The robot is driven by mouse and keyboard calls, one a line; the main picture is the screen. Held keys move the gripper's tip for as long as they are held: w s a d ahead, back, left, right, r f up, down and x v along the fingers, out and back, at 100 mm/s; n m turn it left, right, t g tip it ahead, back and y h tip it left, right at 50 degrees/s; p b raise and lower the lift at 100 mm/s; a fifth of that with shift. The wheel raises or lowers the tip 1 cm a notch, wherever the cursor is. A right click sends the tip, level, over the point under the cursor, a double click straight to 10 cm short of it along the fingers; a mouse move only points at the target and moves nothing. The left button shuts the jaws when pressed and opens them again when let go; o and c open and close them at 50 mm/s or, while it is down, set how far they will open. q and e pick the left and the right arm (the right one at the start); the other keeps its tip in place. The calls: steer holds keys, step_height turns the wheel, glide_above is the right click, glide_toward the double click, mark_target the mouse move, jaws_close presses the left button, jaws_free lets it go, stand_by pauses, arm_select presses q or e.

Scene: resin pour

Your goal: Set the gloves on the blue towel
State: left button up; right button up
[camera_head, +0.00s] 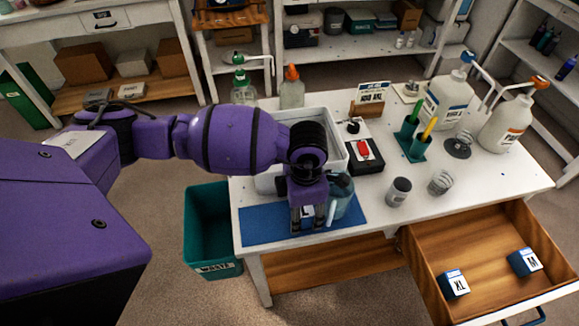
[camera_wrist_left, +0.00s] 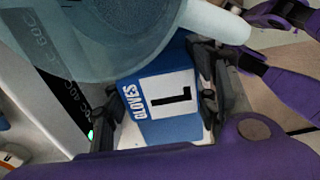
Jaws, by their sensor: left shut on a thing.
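My left gripper (camera_head: 307,214) reaches down over the blue towel (camera_head: 262,226) at the table's front left. It is shut on a blue-and-white glove box, mostly hidden by the fingers in the head view. In the left wrist view the glove box (camera_wrist_left: 168,103) reads "GLOVES" and "L", with a finger on each side. I cannot tell whether the box touches the towel. Two similar small boxes, marked XL (camera_head: 454,284) and M (camera_head: 525,262), lie in the open drawer. My right gripper is not in view.
A translucent blue jug (camera_head: 342,194) stands close beside the gripper; it crowds the left wrist view (camera_wrist_left: 95,35). A white tub (camera_head: 270,180) is behind. Cups, bottles and a small scale fill the table's right. A waste bin (camera_head: 205,225) stands left; the wooden drawer (camera_head: 440,242) juts out.

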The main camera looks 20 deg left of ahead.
arm_select(q)
steer(key=o, duration=1)
steer(key=shift+o, duration=0.2)
step_height(320, 180, up, 12)
steer(key=shift+r, duration=0.15)
